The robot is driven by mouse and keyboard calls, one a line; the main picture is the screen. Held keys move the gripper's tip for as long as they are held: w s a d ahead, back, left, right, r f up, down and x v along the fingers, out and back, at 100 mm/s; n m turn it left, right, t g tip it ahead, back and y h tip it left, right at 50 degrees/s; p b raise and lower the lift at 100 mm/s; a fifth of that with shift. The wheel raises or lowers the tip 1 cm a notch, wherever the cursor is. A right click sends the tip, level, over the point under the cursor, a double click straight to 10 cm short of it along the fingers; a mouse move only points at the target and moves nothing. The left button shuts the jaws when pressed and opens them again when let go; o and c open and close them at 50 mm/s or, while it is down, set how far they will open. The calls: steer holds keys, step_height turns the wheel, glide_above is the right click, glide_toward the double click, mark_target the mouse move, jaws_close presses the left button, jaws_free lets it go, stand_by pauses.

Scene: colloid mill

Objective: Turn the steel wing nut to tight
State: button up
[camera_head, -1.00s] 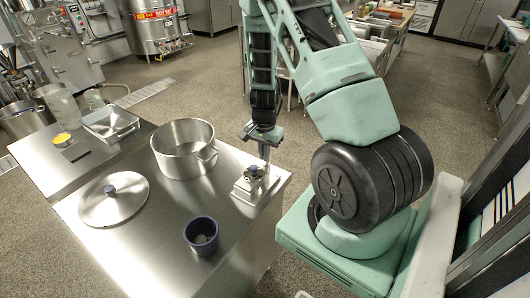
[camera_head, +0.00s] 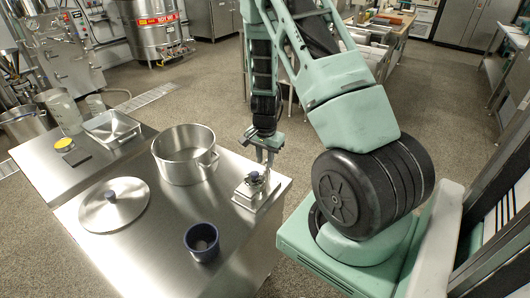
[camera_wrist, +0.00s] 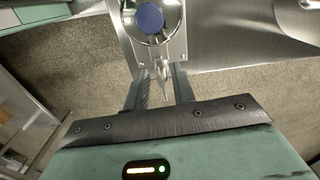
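The small steel mill (camera_head: 254,186) stands on a square plate near the right edge of the steel table. Its round dark blue part (camera_wrist: 150,18) shows at the top of the wrist view. A narrow, pointed steel piece (camera_wrist: 163,70), apparently the wing nut, sticks out from the mill toward my gripper. My gripper (camera_wrist: 160,76) points at it, with one finger on each side and visible gaps between. The gripper is open. In the head view, my gripper (camera_head: 264,163) is just above and behind the mill, and the wing nut cannot be made out.
The steel table (camera_head: 150,230) also holds a large pot (camera_head: 184,155), a lid (camera_head: 113,204) with a blue knob and a dark blue cup (camera_head: 201,241). The table's front middle is clear.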

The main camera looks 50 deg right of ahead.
step_height(320, 180, up, 17)
steer(key=shift+r+p, duration=0.2)
steer(key=shift+p, duration=0.25)
stand_by(0.5)
steer(key=s+a+r+n+y, duration=0.15)
steer(key=a+n, duration=0.45)
steer(key=a, duration=0.7)
steer(key=a+r+n, duration=0.2)
steer(key=a+n, duration=0.3)
steer(key=a, duration=0.7)
steer(key=s+a+r+n, duration=0.2)
steer(key=s+a+n, duration=1.1)
steer(key=s+a, duration=0.1)
steer(key=shift+s+r+h, duration=0.35)
steer(key=shift+s+h, duration=0.1)
steer(key=shift+s, duration=0.3)
